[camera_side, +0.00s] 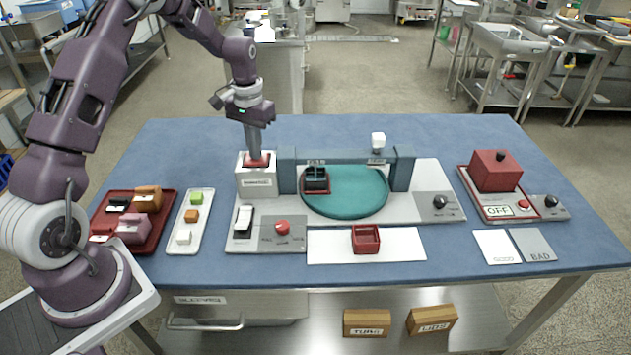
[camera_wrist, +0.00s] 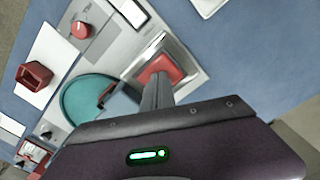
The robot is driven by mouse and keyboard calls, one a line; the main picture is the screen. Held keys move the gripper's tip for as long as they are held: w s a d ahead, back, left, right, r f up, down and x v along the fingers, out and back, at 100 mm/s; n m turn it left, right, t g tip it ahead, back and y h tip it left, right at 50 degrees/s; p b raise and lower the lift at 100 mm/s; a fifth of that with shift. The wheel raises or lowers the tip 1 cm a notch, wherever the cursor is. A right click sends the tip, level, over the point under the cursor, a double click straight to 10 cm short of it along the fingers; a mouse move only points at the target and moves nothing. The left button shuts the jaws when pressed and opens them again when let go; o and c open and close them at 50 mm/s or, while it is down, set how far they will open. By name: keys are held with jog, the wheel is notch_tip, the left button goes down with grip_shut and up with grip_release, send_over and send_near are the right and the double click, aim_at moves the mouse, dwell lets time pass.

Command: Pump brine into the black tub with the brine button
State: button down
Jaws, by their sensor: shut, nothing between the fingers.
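A white box (camera_side: 257,182) with a label too small to read stands at the left end of the grey arch. A red square button (camera_side: 259,160) is on its top; it also shows in the wrist view (camera_wrist: 172,69). My gripper (camera_side: 257,153) is shut and empty, pointing down with its fingertips at the red button. I cannot tell whether the button is pressed down.
A control plate with a red knob (camera_side: 282,227) and an empty-looking red tub (camera_side: 366,239) are in front. A red tray (camera_side: 152,210) of blocks and a white tray (camera_side: 189,222) lie left. A red box (camera_side: 495,170) with an OFF sign stands right.

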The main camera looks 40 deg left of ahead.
jog(key=shift+f, duration=0.15)
notch_tip(320, 180, up, 8)
jog(key=shift+f, duration=0.2)
dwell(0.8)
dwell(0.8)
jog(key=shift+f, duration=2)
jog(key=shift+f, duration=1.8)
dwell(0.7)
notch_tip(320, 180, up, 8)
jog(key=shift+f, duration=0.2)
dwell(0.8)
